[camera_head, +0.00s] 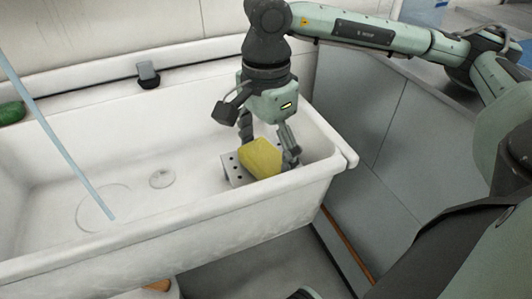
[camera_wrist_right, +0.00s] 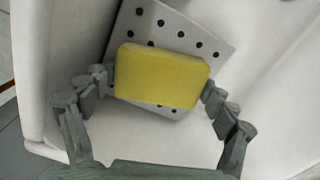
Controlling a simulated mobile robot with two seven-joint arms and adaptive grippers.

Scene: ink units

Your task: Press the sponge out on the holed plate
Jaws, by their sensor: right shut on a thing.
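The yellow sponge (camera_head: 261,158) is between the fingers of my right gripper (camera_head: 268,150), over the holed plate (camera_head: 230,168) inside the white sink. In the right wrist view the sponge (camera_wrist_right: 161,76) lies across the grey holed plate (camera_wrist_right: 196,31), and the fingers of my right gripper (camera_wrist_right: 159,84) close on its two short ends. The sponge covers the middle of the plate. I cannot tell whether it touches the plate. My left gripper is not in view.
The white sink (camera_head: 190,218) surrounds the plate, its right wall close to my right gripper. A light-blue stick (camera_head: 58,140) slants into the basin at left. A drain (camera_head: 162,179) is in the floor. A green object (camera_head: 11,112) sits on the left rim. The basin's middle is clear.

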